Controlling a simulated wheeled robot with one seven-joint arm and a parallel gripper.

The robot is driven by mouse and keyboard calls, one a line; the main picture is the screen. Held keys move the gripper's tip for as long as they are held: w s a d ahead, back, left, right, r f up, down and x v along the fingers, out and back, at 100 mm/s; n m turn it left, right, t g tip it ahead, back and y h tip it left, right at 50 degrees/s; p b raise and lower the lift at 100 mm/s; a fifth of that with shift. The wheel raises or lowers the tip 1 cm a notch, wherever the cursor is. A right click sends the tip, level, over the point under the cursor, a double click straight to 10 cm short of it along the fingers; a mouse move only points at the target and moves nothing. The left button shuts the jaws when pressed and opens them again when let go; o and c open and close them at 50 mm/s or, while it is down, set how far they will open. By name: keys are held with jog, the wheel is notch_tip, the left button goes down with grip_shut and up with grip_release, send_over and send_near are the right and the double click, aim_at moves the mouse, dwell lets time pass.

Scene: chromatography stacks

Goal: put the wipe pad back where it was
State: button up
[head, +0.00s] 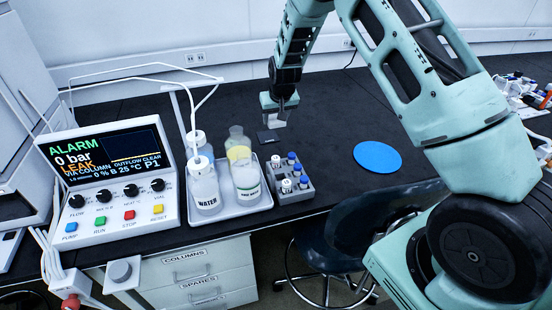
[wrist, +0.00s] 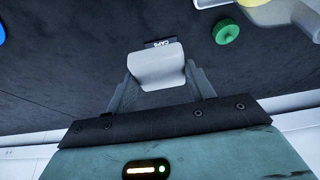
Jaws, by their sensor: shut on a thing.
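The wipe pad (wrist: 157,62) is a pale grey-white block in the wrist view, between the two dark fingers of my gripper (wrist: 158,80). My gripper is shut on it. In the head view, my gripper (head: 277,118) points down over the back of the black bench, behind the small vials. The pad is too small there to make out clearly. A small dark flat piece (head: 268,136) lies on the bench just below and in front of my gripper. In the wrist view, a dark label reading CAPS (wrist: 160,43) shows just beyond the pad, partly hidden by it.
A grey tray (head: 226,213) with bottles and a grey vial rack (head: 294,195) stand in front of my gripper. A round blue mat (head: 377,156) lies to the right. A green cap (wrist: 226,31) shows in the wrist view. The bench between rack and mat is clear.

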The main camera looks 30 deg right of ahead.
aim_at(277, 121)
notch_tip(277, 121, down, 4)
jog(key=b, duration=0.2)
jog(key=shift+w+b, duration=0.1)
jog(key=shift+b, duration=0.3)
notch_tip(277, 121, down, 10)
jog(key=shift+r+p, duration=0.15)
jog(key=shift+p, duration=0.8)
jog(key=o, duration=1)
jog(key=shift+r, duration=0.45)
jog(key=b+v, duration=0.1)
jog(key=v, duration=1)
